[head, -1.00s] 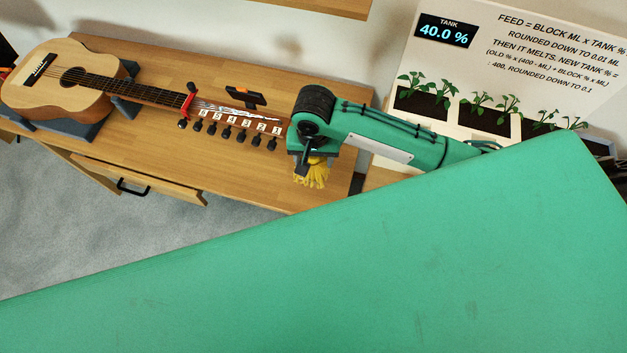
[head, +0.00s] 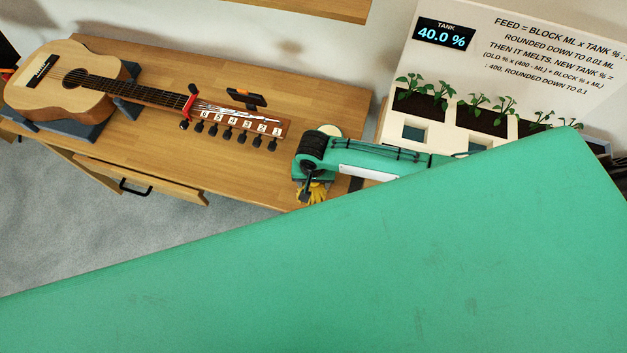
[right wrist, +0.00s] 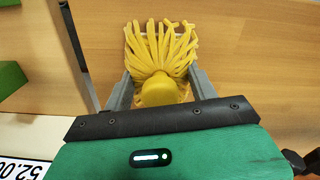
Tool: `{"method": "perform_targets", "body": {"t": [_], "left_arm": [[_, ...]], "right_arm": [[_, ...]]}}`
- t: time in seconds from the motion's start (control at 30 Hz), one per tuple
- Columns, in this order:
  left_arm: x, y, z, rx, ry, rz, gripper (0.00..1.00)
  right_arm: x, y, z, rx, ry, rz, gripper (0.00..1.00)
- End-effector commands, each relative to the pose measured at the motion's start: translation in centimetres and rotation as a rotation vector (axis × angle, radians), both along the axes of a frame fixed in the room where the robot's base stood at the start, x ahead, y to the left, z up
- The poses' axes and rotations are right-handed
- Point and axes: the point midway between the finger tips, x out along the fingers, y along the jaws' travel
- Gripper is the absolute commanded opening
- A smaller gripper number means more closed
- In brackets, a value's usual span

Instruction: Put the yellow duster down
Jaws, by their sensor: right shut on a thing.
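The yellow duster (head: 314,193) has a round yellow knob and a fan of soft yellow strands. In the head view it shows at the front right edge of the wooden bench (head: 235,170), partly covered by my right gripper (head: 308,183). In the right wrist view the duster (right wrist: 160,50) is held by its knob between the two grey fingers of the right gripper (right wrist: 160,92), with its strands over the wood. I cannot tell whether the strands touch the wood. My left gripper is not in view.
A guitar (head: 60,85) lies on dark supports at the bench's left, its headstock (head: 240,120) towards the right. An orange and black tool (head: 246,97) lies behind it. A planter (head: 470,115) stands right. An open drawer (head: 140,180) juts out in front. Bare wood lies before the headstock.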

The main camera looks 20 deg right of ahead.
Motion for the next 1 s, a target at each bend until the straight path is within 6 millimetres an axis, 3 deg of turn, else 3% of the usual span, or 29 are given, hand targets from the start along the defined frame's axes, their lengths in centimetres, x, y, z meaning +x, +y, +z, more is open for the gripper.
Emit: {"method": "perform_targets", "body": {"t": [0.2,0.23,0.33,0.73,1.0], "left_arm": [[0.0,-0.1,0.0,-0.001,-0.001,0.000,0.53],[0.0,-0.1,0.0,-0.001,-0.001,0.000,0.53],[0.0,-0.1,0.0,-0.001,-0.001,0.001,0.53],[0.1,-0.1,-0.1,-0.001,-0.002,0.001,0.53],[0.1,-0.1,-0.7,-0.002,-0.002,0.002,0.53]], "right_arm": [[0.0,0.0,-0.3,0.000,0.001,-0.001,0.31],[0.0,0.0,-0.3,0.000,0.000,-0.001,0.62],[0.0,0.0,-0.3,0.000,0.000,0.000,0.81],[0.0,0.1,0.5,0.002,-0.001,0.000,0.81],[0.1,0.1,5.5,0.003,-0.002,0.001,0.81]]}}
